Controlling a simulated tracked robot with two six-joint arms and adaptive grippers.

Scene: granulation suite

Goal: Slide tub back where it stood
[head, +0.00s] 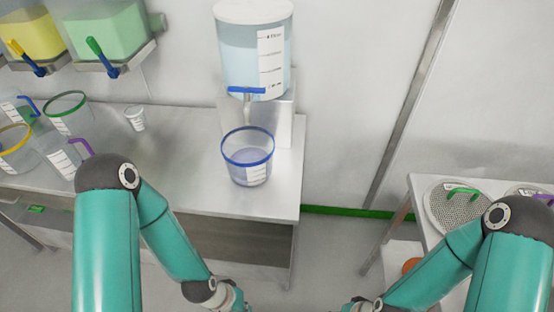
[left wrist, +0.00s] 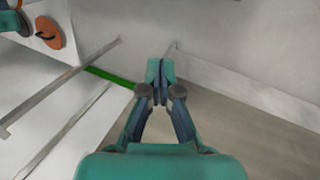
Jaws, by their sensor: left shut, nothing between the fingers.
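A clear tub with a blue rim (head: 248,172) stands upright on the steel bench, under the blue tap (head: 246,91) of a large dispenser (head: 252,55). It holds bluish content and carries a white label. My left gripper (left wrist: 160,69) shows in the left wrist view, shut and empty, over bare floor and away from the tub. In the head view my left arm ends at the bottom edge, in front of the bench. My right arm also runs to the bottom edge, and its gripper fingers are out of the picture.
The steel bench (head: 190,180) is clear left of the tub, up to a small white cup (head: 136,120). Tubs with green (head: 66,120) and yellow (head: 14,155) rims stand further left. A right-hand table (head: 425,180) holds a round sieve (head: 455,208).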

